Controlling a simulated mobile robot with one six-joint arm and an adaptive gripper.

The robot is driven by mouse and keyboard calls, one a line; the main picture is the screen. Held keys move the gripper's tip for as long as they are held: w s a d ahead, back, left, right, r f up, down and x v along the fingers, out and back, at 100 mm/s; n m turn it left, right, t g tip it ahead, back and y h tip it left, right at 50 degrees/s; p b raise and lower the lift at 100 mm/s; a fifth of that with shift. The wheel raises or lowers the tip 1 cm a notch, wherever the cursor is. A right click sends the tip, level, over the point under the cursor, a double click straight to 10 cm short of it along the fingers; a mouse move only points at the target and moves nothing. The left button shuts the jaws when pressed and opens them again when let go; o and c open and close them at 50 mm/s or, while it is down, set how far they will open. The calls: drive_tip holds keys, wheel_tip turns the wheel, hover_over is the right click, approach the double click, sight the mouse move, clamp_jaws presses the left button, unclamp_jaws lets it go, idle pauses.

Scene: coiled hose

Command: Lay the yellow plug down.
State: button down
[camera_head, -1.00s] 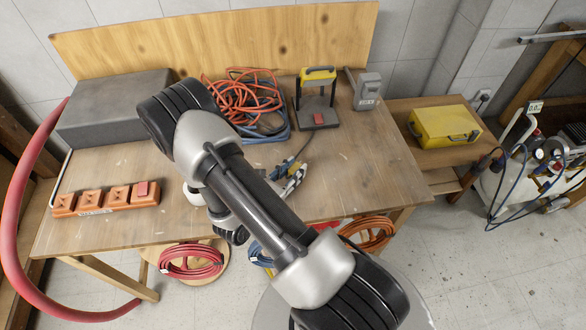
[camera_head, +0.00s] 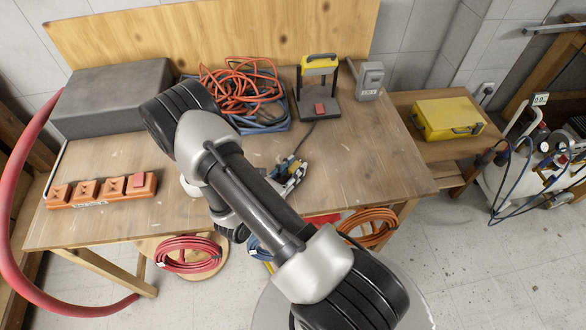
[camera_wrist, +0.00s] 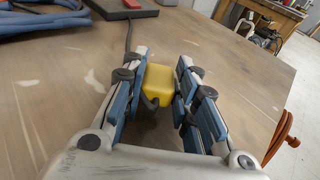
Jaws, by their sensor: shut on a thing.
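The yellow plug (camera_wrist: 158,82) sits between the blue-padded fingers of my gripper (camera_wrist: 160,95) in the wrist view. My gripper is shut on it. In the head view my gripper (camera_head: 287,175) is over the wooden workbench (camera_head: 365,165), near its front middle, and the plug is small and partly hidden by the fingers. A dark cable (camera_wrist: 129,36) runs from the plug back toward a grey base (camera_head: 318,108) with a red switch. I cannot tell whether the plug touches the bench top.
An orange power strip (camera_head: 102,192) lies at the bench's left. A blue tray with a coiled orange hose (camera_head: 240,90), a grey case (camera_head: 115,97) and a grey box (camera_head: 370,80) stand behind. A yellow case (camera_head: 447,118) is on the side table. Bench right of my gripper is clear.

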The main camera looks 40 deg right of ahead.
drive_tip(key=shift+f+b, duration=0.35)
drive_tip(key=shift+f, duration=0.15)
drive_tip(key=c, duration=1.2)
unclamp_jaws()
drive_tip(key=shift+a, duration=0.1)
drive_tip(key=v, duration=1.2)
